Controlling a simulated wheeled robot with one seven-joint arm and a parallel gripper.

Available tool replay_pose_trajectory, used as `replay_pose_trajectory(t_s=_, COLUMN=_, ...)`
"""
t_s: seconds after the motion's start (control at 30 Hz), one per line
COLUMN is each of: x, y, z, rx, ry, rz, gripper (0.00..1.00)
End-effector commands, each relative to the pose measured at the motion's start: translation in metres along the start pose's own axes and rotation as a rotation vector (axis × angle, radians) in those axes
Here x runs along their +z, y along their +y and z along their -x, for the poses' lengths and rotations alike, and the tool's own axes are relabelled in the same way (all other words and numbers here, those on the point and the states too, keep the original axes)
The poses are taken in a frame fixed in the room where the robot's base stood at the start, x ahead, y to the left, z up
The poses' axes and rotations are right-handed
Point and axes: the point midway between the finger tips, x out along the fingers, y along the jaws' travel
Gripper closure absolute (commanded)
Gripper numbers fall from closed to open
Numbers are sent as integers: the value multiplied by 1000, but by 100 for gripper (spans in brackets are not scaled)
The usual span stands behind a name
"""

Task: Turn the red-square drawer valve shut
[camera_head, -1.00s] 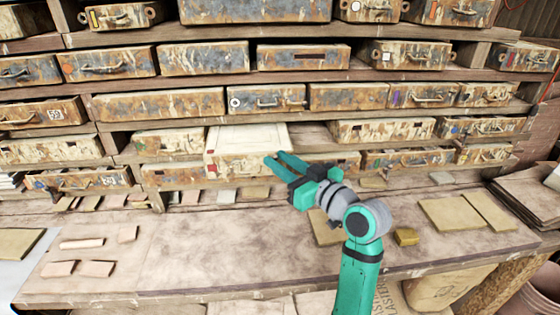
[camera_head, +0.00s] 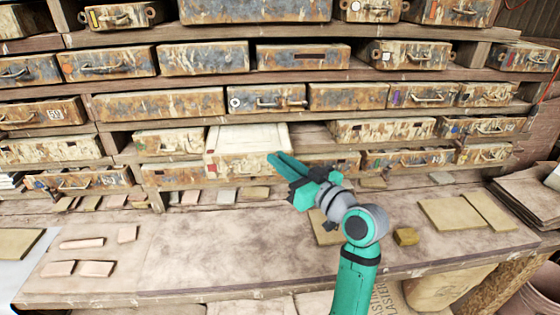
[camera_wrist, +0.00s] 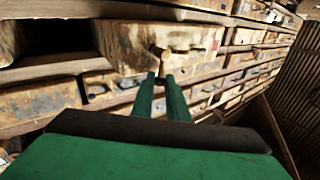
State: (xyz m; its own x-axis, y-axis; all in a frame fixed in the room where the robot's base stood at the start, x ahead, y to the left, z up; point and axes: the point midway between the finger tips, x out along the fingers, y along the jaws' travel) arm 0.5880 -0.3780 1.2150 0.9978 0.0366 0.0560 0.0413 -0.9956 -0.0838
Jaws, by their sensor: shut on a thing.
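The drawer (camera_head: 235,166) is pulled out from the lower shelf row, with its pale inside showing and a small red square (camera_head: 211,170) at the left of its worn front. In the wrist view the drawer front (camera_wrist: 125,45) fills the upper middle, with a red mark (camera_wrist: 215,45) to the right. A small brownish valve handle (camera_wrist: 160,52) sticks out from it. My gripper (camera_head: 273,158) is at the right part of the drawer front. In the wrist view its green fingers (camera_wrist: 161,80) are closed on the lower end of the handle. The fingers hide the valve in the head view.
Rows of other worn drawers (camera_head: 158,104) surround it, and the drawer to the right (camera_head: 405,158) is close to my arm. The bench (camera_head: 200,245) below is mostly clear, with several flat tiles (camera_head: 93,268) at the left and boards (camera_head: 455,214) at the right.

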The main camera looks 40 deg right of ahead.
Motion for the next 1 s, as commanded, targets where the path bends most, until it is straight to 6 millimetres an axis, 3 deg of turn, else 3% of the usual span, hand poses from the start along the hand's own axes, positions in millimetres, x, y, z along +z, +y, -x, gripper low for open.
replay_pose_trajectory(t_s=1.0, x=28, y=23, z=16, rx=1, ry=515, rz=-776, gripper=100)
